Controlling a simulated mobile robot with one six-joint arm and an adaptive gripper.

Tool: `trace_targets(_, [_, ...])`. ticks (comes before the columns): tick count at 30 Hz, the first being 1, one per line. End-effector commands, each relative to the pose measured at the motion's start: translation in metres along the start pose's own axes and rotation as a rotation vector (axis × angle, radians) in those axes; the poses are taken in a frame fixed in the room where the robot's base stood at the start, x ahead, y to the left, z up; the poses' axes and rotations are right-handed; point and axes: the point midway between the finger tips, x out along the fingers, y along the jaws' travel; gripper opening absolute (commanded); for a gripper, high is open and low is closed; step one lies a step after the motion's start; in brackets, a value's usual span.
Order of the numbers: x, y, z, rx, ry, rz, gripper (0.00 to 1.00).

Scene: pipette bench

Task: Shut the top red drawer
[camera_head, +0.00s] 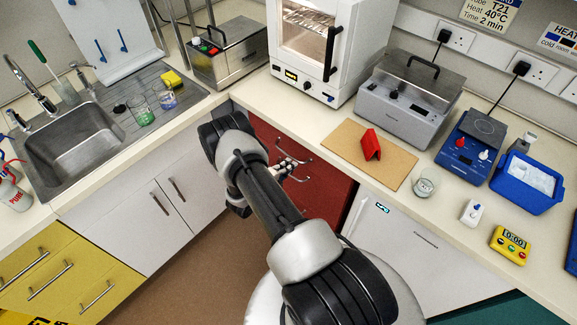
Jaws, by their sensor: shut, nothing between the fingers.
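The red drawer unit (328,193) stands under the bench, behind my arm, between white cupboards on the left and a white under-bench unit on the right. Its top drawer (272,136) is partly hidden by my arm, and a metal handle shows near my gripper. I cannot tell how far this drawer stands out. My gripper (290,169) is shut and empty, close in front of the red drawer fronts. My arm hides part of it, and I cannot tell whether it touches the drawer or handle.
The worktop above holds a tan board (390,178) with a red prism-shaped object (371,145), a white oven (308,45) and a grey bath (410,100). A sink (75,138) is at the left. Yellow drawers (62,268) stand lower left. Brown floor (190,285) is open in front.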

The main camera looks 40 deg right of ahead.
Motion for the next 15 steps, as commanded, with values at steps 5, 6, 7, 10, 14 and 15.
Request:
trace_targets(5, [-0.043,-0.001,0.002,-0.005,-0.005,0.002,0.00])
trace_targets(6, [-0.053,-0.001,0.003,-0.005,-0.006,0.002,0.00])
trace_targets(7, [-0.060,-0.001,0.003,-0.004,-0.005,0.002,0.00])
trace_targets(10, [-0.081,-0.001,0.003,-0.003,-0.005,0.002,0.00])
trace_targets(14, [-0.102,0.000,0.002,-0.004,-0.003,0.003,0.00])
trace_targets(15, [-0.106,0.000,0.002,-0.003,-0.002,0.003,0.00])
